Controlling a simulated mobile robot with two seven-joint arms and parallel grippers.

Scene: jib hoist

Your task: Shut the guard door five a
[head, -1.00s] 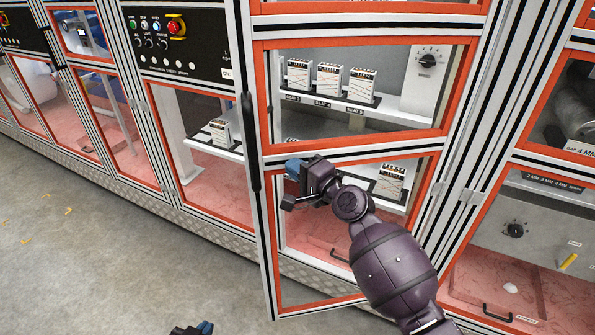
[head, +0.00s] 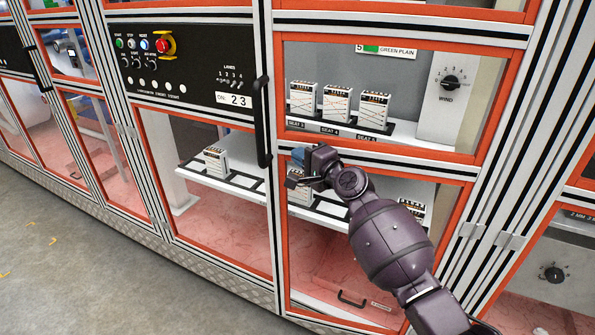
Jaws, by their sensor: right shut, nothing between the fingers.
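The guard door (head: 420,162) is a tall clear-paned door with orange trim and a striped aluminium frame, hinged at its right side. It stands flush, or nearly so, with the machine front; I cannot tell if a small gap is left. Its black handle (head: 262,122) is on the left upright. My right gripper (head: 294,169) is shut and empty, in front of the door's middle rail near the left upright. Whether it touches the door is unclear. My right forearm hides part of the lower pane. My left gripper is out of view. No "five a" label is readable.
A control panel (head: 185,65) with buttons and a red stop knob is left of the door. Behind the panes are small boxes (head: 337,104) on shelves and a wind dial (head: 450,82). Open grey floor (head: 70,260) lies at lower left.

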